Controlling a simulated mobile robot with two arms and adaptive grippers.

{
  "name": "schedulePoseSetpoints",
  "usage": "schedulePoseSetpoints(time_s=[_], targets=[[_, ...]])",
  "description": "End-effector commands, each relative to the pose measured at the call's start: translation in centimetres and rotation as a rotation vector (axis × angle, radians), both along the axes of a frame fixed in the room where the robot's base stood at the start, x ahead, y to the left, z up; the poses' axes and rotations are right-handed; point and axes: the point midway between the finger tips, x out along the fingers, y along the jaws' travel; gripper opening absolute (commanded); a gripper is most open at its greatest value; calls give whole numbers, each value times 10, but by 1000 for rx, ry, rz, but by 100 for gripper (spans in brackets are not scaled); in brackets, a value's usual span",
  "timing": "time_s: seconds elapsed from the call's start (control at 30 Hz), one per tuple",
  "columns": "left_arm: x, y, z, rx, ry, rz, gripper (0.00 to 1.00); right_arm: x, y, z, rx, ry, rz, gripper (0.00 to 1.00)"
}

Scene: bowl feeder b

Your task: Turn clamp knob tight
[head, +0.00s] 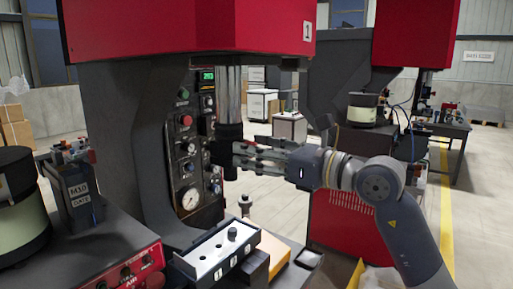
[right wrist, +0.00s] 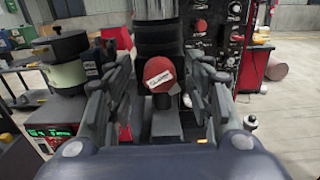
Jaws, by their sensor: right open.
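A round red knob (right wrist: 159,74) with a white label faces the right wrist camera, on the front of the black press ram. In the head view I cannot make the knob out; my gripper's fingers are in front of the ram (head: 230,133). My right gripper (head: 243,154) reaches in from the right, level with the ram's lower end. Its fingers are open, one on each side of the knob in the right wrist view, with gaps visible between fingers and knob. My left gripper is not in view.
The press's control panel (head: 187,143) with buttons and gauges stands just left of the ram. A dark M10 bin (head: 80,197) and a red box (head: 125,274) are at left.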

Motion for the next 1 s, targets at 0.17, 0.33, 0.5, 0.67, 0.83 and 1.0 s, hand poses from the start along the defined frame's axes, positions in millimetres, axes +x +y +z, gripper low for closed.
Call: schedulePoseSetpoints(time_s=[0.17, 0.33, 0.5, 0.67, 0.83, 1.0], targets=[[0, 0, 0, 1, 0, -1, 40, 0, 1, 0, 0, 0, 0, 48], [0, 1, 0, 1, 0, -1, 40, 0, 0, 0, 0, 0, 0, 23], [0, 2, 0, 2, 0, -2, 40, 0, 0, 0, 0, 0, 0, 4], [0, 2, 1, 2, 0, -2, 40, 0, 0, 0, 16, 22, -1, 4], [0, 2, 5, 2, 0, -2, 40, 0, 0, 1, 100, 140, -1, 4], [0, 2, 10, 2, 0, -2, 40, 0, 0, 1, 207, 286, -1, 4]])
